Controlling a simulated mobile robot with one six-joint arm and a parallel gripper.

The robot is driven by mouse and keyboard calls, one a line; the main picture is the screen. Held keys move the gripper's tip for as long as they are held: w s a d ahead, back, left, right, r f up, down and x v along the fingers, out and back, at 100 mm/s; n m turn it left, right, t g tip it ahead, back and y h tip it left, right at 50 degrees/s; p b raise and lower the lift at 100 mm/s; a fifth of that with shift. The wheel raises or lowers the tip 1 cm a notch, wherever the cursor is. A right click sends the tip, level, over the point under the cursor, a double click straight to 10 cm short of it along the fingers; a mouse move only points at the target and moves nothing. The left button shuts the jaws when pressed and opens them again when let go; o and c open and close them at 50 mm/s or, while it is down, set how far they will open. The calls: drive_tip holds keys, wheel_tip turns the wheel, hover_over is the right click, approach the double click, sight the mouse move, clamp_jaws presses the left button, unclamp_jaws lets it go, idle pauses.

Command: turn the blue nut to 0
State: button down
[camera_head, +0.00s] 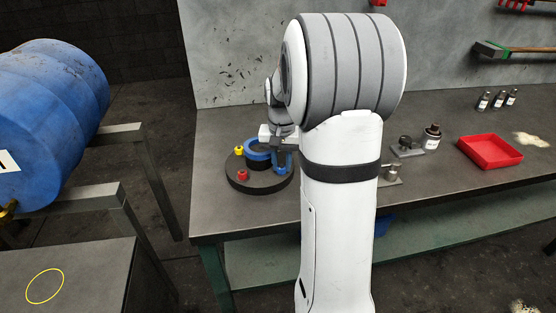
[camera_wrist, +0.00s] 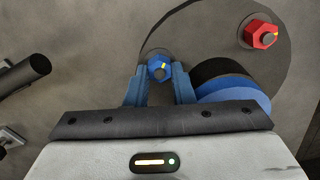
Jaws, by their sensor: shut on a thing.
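The blue nut (camera_wrist: 159,67) sits near the rim of a round dark base (camera_wrist: 215,25) in the wrist view. It has a grey stud in its middle and a yellow mark on its top, toward the upper right of the stud. My gripper (camera_wrist: 159,77) is over it, with its blue fingers shut on the nut from both sides. No 0 mark can be made out.
A red nut (camera_wrist: 261,34) with a yellow mark is on the same base. A yellow nut (camera_head: 239,151) is at its left. A black and blue cylinder (camera_head: 258,151) stands in the middle, close to my gripper. A red tray (camera_head: 490,151) and bottles (camera_head: 431,137) stand farther right.

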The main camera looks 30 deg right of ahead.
sight(281, 166)
drive_tip(key=m+p, duration=0.1)
drive_tip(key=m, duration=0.4)
drive_tip(key=shift+a+m, duration=0.1)
drive_tip(key=shift+m, duration=2.4)
drive_tip(key=shift+r, duration=0.1)
drive_tip(key=c, duration=1.5)
unclamp_jaws()
drive_tip(key=shift+w+a, duration=0.1)
wheel_tip(281, 166, up, 8)
drive_tip(key=shift+f+p, duration=0.1)
drive_tip(key=shift+p, duration=0.35)
